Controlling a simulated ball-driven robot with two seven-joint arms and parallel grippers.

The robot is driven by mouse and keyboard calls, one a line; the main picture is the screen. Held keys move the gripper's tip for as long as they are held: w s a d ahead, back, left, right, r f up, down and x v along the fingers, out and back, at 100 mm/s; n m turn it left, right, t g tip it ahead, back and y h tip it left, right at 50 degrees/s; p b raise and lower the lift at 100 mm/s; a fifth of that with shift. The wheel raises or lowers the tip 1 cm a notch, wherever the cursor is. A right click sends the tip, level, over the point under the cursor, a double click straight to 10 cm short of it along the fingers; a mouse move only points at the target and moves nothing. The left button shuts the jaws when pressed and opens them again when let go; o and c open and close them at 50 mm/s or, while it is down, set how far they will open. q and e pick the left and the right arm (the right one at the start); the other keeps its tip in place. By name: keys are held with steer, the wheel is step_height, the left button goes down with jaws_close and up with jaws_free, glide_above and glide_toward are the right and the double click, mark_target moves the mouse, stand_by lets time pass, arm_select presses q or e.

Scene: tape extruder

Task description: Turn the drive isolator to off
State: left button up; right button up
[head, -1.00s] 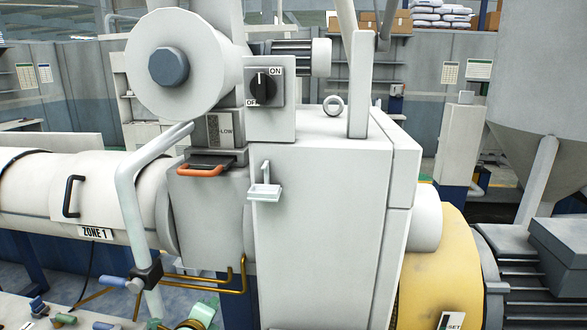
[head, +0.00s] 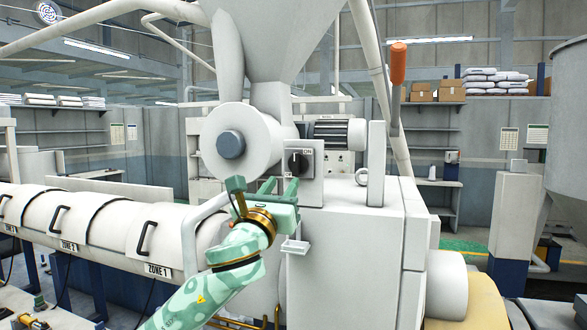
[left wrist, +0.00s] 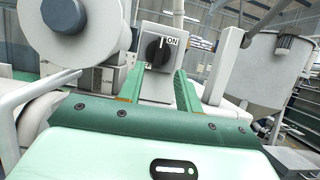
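The drive isolator is a black rotary knob (head: 298,162) on a light grey box (head: 319,160) beside the big white drum. It also shows in the left wrist view (left wrist: 158,49), its handle roughly upright, with the ON label at its upper right. The OFF label at lower left is mostly hidden in the head view. My left gripper (head: 281,181) is open and empty, just below and in front of the knob. In the left wrist view its two green fingers (left wrist: 160,74) stand apart, with the knob beyond and between them, apparently untouched. My right gripper is not in view.
The white drum with a grey hub (head: 231,145) stands left of the box. A small white bracket (head: 295,246) sits below my gripper. The barrel (head: 105,235) with handles runs left. A lever with an orange grip (head: 398,65) rises at right.

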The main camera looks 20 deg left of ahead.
mark_target(295, 165)
arm_select(q)
steer(key=x, duration=0.8)
steer(key=shift+w, duration=0.1)
jaws_close()
